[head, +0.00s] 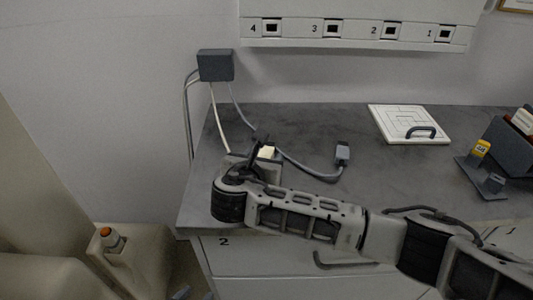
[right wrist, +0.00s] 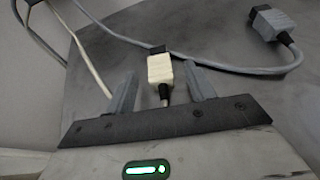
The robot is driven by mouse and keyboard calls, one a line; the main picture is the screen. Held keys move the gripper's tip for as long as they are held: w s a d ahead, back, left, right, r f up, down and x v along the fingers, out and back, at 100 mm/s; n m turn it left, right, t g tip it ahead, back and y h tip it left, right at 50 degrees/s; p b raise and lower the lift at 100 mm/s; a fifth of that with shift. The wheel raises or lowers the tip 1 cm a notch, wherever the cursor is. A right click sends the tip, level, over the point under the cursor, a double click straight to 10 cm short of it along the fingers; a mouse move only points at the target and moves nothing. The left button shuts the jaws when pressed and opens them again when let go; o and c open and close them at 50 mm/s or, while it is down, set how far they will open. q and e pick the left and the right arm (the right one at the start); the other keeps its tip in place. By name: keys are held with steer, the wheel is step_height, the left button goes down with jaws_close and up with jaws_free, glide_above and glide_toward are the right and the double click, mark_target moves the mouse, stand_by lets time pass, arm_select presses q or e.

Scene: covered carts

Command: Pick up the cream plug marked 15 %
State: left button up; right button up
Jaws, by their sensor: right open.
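The cream plug (right wrist: 160,69) is in the right wrist view, ahead of my right gripper (right wrist: 164,88) and between the lines of its fingers. The fingers are apart and the plug is not gripped. Its mark cannot be read. In the head view the cream plug (head: 267,152) shows small, beside my right gripper (head: 257,145), which hides part of it. My left gripper is not clearly seen; small grey parts (head: 181,293) at the bottom edge of the head view may belong to it.
A grey plug (head: 343,151) on a grey cable lies to the right. A grey wall box (head: 216,65) feeds the cables. Numbered sockets (head: 333,28) are above. A white board with a handle (head: 409,124) and a dark holder (head: 508,145) are at right.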

mark_target(266, 155)
steer(key=shift+x, duration=1.35)
steer(key=c, duration=1.1)
steer(key=shift+o, duration=0.2)
